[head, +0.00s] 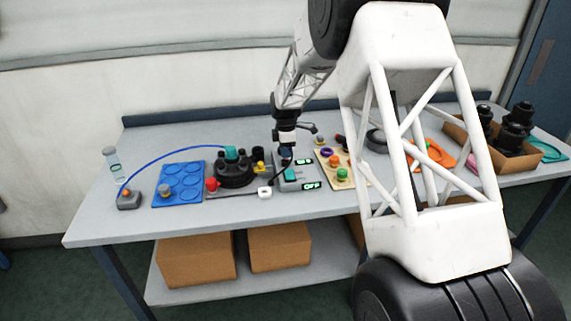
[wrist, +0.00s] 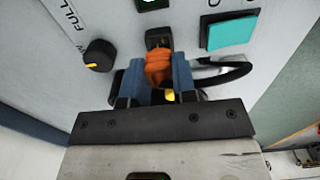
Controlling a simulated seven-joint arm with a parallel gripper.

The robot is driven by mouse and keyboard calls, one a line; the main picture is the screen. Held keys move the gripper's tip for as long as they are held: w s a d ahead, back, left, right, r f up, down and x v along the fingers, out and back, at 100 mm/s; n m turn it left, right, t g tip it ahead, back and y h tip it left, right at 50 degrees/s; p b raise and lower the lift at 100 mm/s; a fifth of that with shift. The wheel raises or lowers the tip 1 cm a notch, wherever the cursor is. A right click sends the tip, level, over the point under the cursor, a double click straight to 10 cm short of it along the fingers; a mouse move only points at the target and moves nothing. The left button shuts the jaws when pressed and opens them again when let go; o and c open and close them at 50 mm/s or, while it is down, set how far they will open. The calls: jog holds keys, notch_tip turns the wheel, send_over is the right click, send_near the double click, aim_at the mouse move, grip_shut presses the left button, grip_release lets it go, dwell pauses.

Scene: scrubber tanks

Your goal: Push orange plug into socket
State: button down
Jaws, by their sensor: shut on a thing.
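My gripper (wrist: 158,74) has blue fingers and is shut on the orange plug (wrist: 158,62), one finger on each side. The plug's far end is at the black socket (wrist: 158,38) on the pale panel; I cannot tell whether it is inside. A black cable (wrist: 236,72) loops on the right, by the plug. In the head view my gripper (head: 286,154) is over the grey control box (head: 292,180) with lit displays, one reading OFF. The plug and socket are hidden there.
In the wrist view a black knob (wrist: 99,55) is left of the plug and a teal button (wrist: 230,32) is right. In the head view a dark round fixture (head: 235,172) is left of the box and a tan board (head: 338,173) with coloured knobs is right.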

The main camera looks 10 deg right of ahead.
jog(key=shift+f, duration=0.9)
dwell(0.4)
jog(key=shift+c, duration=1.8)
grip_release()
jog(key=shift+r, duration=0.1)
jog(key=shift+r, duration=4.15)
